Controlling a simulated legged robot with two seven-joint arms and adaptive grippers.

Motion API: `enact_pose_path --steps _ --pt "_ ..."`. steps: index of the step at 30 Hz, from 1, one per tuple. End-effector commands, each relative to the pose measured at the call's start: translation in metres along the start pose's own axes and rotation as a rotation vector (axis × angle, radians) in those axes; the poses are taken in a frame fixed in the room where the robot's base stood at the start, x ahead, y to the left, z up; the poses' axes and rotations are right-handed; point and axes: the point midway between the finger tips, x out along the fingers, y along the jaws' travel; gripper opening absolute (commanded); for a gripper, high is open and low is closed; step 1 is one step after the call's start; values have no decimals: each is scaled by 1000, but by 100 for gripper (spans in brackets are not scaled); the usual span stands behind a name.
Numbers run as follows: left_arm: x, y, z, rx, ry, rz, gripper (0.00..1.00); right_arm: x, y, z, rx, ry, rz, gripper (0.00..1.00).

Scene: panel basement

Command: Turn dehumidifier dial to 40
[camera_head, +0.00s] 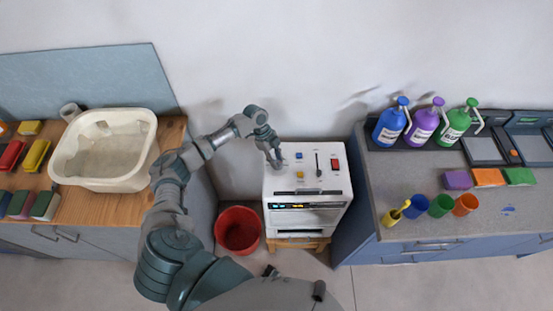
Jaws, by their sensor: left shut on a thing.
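My left gripper (275,163) reaches down to the back left part of the top panel. It is shut on what I take to be the dial, which the fingers mostly hide. The dial's setting cannot be read. My right gripper is out of view.
A red bucket (238,230) stands on the floor just left of the dehumidifier. The left wooden counter holds a white basin (148,150) and several sponges. The right grey counter (400,185) holds blue, purple and green bottles (424,126) and several coloured cups. Open floor lies in front.

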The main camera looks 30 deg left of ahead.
Motion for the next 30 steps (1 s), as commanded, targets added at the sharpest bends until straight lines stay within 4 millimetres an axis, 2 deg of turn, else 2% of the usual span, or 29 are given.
enact_pose_path --steps 1,16,27,28,30 --pt "6 4 4 25 -9 25 0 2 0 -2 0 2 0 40" --pt "7 2 1 175 -5 84 0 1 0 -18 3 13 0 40" --pt "6 1 -4 181 -2 82 0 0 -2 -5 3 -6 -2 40" --pt "6 1 -4 181 -2 81 41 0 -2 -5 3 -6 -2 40" --pt "5 1 -4 181 -2 80 59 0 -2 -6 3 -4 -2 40"
